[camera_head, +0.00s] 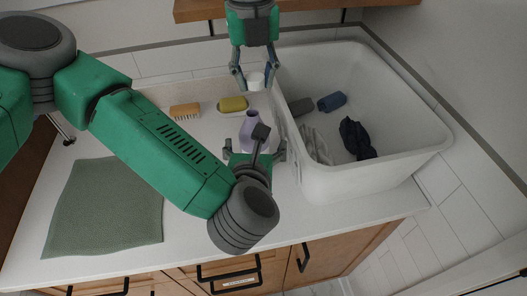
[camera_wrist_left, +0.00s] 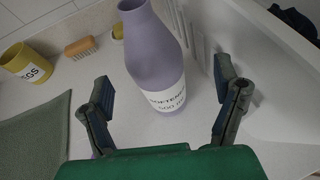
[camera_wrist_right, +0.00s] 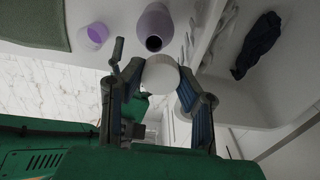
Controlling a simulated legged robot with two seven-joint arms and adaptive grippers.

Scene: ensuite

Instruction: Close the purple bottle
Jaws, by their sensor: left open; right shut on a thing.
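The purple bottle (camera_head: 248,128) stands upright on the counter beside the white tub. Its white label shows in the left wrist view (camera_wrist_left: 168,97), and its dark open mouth in the right wrist view (camera_wrist_right: 153,43). My left gripper (camera_head: 256,152) is open, with its fingers on either side of the bottle's lower part, partly hidden by my arm. In the left wrist view (camera_wrist_left: 163,100) the fingers stand apart from the bottle. My right gripper (camera_head: 254,78) is shut on a white cap (camera_wrist_right: 160,73), held above and behind the bottle, apart from its mouth.
The white tub (camera_head: 318,178) at right holds dark and grey cloths. A brush (camera_head: 185,111) and a yellow sponge (camera_head: 233,104) lie behind. A green cloth (camera_head: 105,210) covers the left counter. A yellow cup (camera_wrist_left: 28,62) and a purple cup (camera_wrist_right: 97,34) stand nearby.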

